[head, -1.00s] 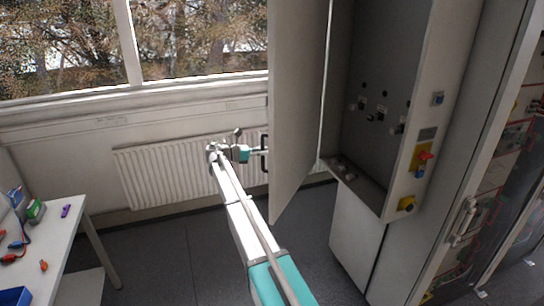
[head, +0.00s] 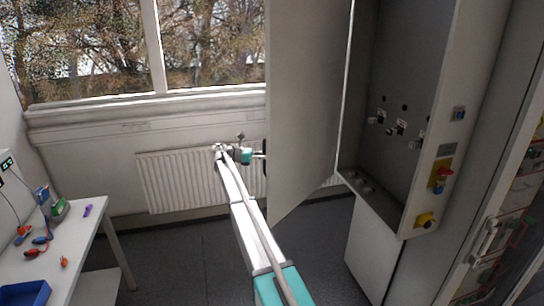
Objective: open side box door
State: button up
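The side box door (head: 303,110) is a tall grey panel that stands swung open, its inner edge toward the open side box (head: 400,90). Inside the box several connectors show on the back wall. The door's dark handle (head: 265,157) shows partly at the door's left edge. My gripper (head: 257,156) is at the end of my outstretched arm, beside the handle at the door's left edge. Its fingertips are small and partly hidden by the door's edge, so I cannot tell whether they are open or shut on the handle.
A red and yellow switch (head: 440,178) and a yellow button (head: 426,220) sit on the box's front. A white table (head: 85,250) with cables and a blue bin (head: 25,294) stands at left. A radiator (head: 180,180) is behind my arm. Grey floor is free between table and cabinet.

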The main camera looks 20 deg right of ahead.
jog(key=o, duration=0.4)
jog(key=shift+a, duration=0.1)
